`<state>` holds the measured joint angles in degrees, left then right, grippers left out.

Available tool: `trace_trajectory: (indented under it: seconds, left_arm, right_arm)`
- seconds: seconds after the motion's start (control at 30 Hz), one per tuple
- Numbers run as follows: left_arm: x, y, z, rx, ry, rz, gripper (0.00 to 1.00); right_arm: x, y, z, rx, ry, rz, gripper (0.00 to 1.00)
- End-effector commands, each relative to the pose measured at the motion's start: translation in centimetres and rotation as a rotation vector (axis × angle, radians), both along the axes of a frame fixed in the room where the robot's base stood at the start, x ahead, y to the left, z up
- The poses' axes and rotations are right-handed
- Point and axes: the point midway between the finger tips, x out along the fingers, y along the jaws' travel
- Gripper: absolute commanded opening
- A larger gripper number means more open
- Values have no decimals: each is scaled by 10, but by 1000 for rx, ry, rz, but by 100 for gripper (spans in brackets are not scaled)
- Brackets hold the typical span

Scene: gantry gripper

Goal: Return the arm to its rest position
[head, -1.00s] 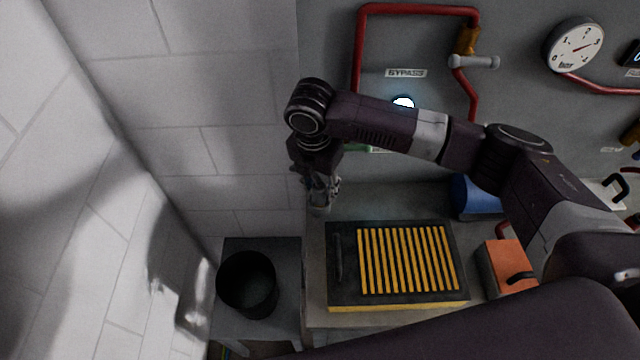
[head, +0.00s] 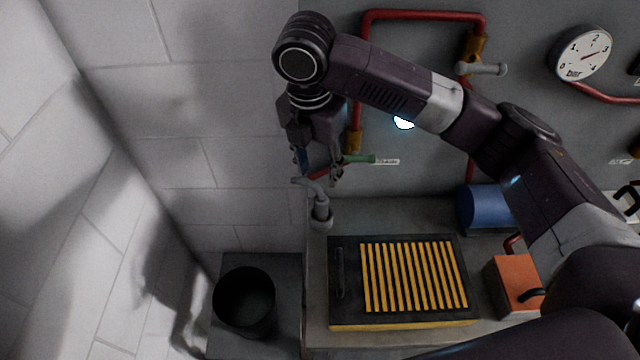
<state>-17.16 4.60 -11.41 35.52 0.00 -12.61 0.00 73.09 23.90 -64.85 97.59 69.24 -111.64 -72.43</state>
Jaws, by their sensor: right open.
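My right arm comes in from the right and reaches across the bench in the head view. Its gripper (head: 318,170) points down, open and empty, with its fingers apart. It hangs above and a little behind a small grey tap-like fitting (head: 321,211) at the bench's back left corner. I see a gap between the fingers and most of the fitting; whether a fingertip touches its upper end I cannot tell. My left gripper is not in view.
A black tray with yellow slats (head: 415,277) lies on the bench (head: 316,330). A black bucket (head: 244,302) stands left of it. A blue cylinder (head: 482,207) and an orange box (head: 513,280) are at right. Red pipes (head: 425,14) and a gauge (head: 583,53) are on the wall behind.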

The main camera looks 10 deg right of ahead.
Motion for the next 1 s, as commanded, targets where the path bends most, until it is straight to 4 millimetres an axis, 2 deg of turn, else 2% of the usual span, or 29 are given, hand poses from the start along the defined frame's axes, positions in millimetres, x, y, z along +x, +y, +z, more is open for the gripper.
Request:
trace_trajectory:
  seconds: [0.13, 0.67, 1.0]
  left_arm:
    - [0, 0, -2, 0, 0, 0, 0]
    - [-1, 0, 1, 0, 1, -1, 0]
    - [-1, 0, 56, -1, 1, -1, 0]
  right_arm:
    - [-1, 1, 8, -1, -1, 0, 41]
    - [-1, 1, 12, -1, 1, 0, 41]
    - [-1, 1, 67, -1, 1, 0, 41]
